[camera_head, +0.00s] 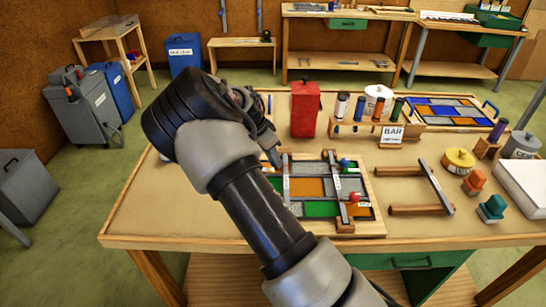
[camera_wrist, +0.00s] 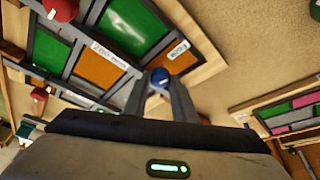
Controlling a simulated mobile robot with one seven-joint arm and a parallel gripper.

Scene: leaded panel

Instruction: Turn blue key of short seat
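In the wrist view, a round blue key (camera_wrist: 159,76) shows at my fingertips, at the edge of the leaded panel. My gripper (camera_wrist: 160,90) has its two fingers apart, one on each side of this key. I cannot tell whether they touch it. In the head view, my gripper (camera_head: 274,160) is at the far end of the left bar (camera_head: 287,180), and the arm hides any key there. The right bar (camera_head: 338,185) carries another blue key (camera_head: 345,163) and a red key (camera_head: 355,197).
Right of the panel lie two wooden bars with a metal strip (camera_head: 434,187). Behind stand a red container (camera_head: 305,108) and a rack of tubes with a BAR sign (camera_head: 393,132). A second panel (camera_head: 450,110) lies at the back right. The bench's front left (camera_head: 150,210) is clear.

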